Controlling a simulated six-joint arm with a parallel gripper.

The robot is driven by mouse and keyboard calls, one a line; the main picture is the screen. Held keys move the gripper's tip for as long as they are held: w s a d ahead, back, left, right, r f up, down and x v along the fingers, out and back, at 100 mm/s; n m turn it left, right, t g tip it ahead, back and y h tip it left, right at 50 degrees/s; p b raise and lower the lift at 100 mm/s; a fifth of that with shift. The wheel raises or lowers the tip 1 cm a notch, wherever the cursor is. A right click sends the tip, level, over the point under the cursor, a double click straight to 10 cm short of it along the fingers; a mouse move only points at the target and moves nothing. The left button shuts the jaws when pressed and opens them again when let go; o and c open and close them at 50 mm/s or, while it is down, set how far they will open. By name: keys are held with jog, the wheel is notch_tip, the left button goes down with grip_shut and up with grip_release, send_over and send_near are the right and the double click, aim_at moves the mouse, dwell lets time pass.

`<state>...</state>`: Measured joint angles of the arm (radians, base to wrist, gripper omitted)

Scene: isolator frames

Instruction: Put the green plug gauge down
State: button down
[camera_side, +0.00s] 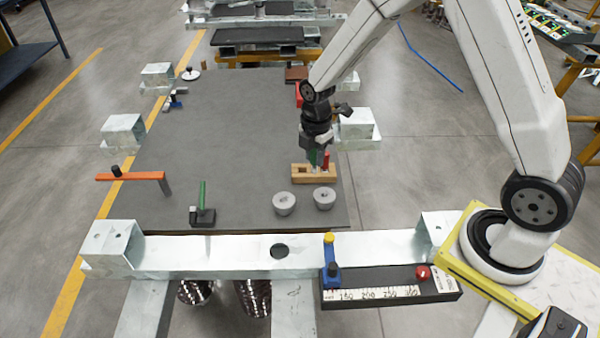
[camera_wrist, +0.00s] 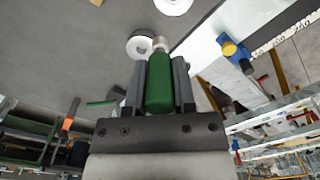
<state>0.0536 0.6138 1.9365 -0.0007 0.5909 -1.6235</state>
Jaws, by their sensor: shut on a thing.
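My gripper (camera_side: 317,152) is shut on the green plug gauge (camera_wrist: 159,88). In the wrist view its green handle sits between both fingers and its silver end sticks out past the tips. In the side view a sliver of the green gauge (camera_side: 313,157) shows under the gripper, above or at a wooden block (camera_side: 300,178) with openings in its top. A red piece (camera_side: 326,160) stands upright at the block, right beside the green one. Whether the gauge's lower end is in the block or above it, I cannot tell.
Two grey rings (camera_side: 284,204) (camera_side: 324,199) stand just in front of the block. A green-levered stand (camera_side: 203,214) and an orange bar (camera_side: 133,176) are to the left. The dark mat (camera_side: 220,130) is largely clear left of the gripper. A scale bar (camera_side: 385,292) lies in front.

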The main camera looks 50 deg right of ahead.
jog(key=s+d+r, duration=0.2)
jog(key=s+d, duration=0.2)
jog(key=s, duration=0.1)
jog(key=shift+w+d+f, duration=0.3)
jog(key=shift+w+f, duration=1.35)
jog(key=shift+w, duration=0.65)
jog(key=shift+w+d+f, duration=0.35)
jog(key=shift+w+f, duration=1.25)
jog(key=shift+w, duration=0.75)
jog(key=shift+w+d+f, duration=0.3)
jog(key=shift+w+f, duration=1.35)
jog(key=shift+w, duration=0.65)
jog(key=shift+w+f, duration=0.15)
jog(key=shift+f, duration=0.1)
jog(key=shift+w+f, duration=0.1)
jog(key=shift+f, duration=1.45)
jog(key=shift+f, duration=0.1)
jog(key=shift+c, duration=2.2)
grip_release()
